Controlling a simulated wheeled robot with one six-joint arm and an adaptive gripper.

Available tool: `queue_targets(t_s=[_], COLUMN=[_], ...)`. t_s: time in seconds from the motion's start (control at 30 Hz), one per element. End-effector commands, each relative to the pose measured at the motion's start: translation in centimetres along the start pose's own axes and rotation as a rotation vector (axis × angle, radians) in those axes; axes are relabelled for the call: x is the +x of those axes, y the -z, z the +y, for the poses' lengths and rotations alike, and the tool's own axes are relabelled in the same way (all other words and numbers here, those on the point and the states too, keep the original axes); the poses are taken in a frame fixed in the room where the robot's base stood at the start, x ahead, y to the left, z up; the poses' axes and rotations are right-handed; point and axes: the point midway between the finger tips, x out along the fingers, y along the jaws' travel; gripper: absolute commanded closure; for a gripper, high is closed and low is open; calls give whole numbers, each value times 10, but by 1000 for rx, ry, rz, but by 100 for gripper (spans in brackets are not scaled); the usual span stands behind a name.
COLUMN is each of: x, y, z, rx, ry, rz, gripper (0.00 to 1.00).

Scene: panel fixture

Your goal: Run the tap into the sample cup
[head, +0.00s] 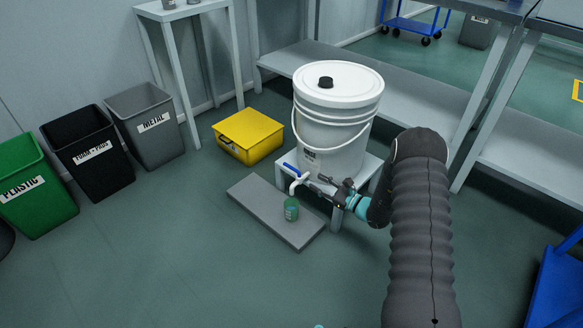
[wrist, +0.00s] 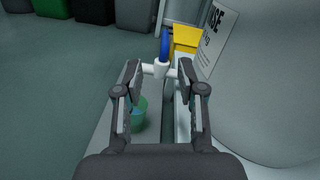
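A white lidded bucket (head: 335,115) stands on a low white stand (head: 369,168). Its white tap (head: 297,186) has a blue lever (head: 289,170) and sits low on the bucket's side. The green sample cup (head: 291,209) stands upright on a grey slab below the spout; I cannot tell its fill. My gripper (head: 323,188) is beside the tap. In the wrist view my gripper (wrist: 159,76) is open, with the tap (wrist: 159,69) and blue lever (wrist: 164,45) showing between and beyond its fingertips. The cup (wrist: 140,113) is partly hidden behind the left finger.
The grey slab (head: 260,205) lies on the floor before the stand. A yellow box (head: 249,137) sits behind it. Green (head: 37,190), black (head: 89,155) and grey (head: 148,125) bins line the left. A metal bench (head: 415,95) is behind the bucket. The front-left floor is clear.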

Motion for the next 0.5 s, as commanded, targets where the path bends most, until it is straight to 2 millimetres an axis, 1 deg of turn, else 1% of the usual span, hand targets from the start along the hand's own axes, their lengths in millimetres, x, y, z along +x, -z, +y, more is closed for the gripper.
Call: queue_targets(t_s=[0.03,0.1,0.17,0.27,0.37,0.5], x=[-1,-2,0,9,24,50], y=[7,13,15,16,16,16], z=[-2,-2,-3,-4,-3,-4], rx=[11,20,23,23,22,21], ry=[18,32,38,39,37,36], rz=[0,0,0,-1,0,-1], gripper=[61,61,61,61,61,61])
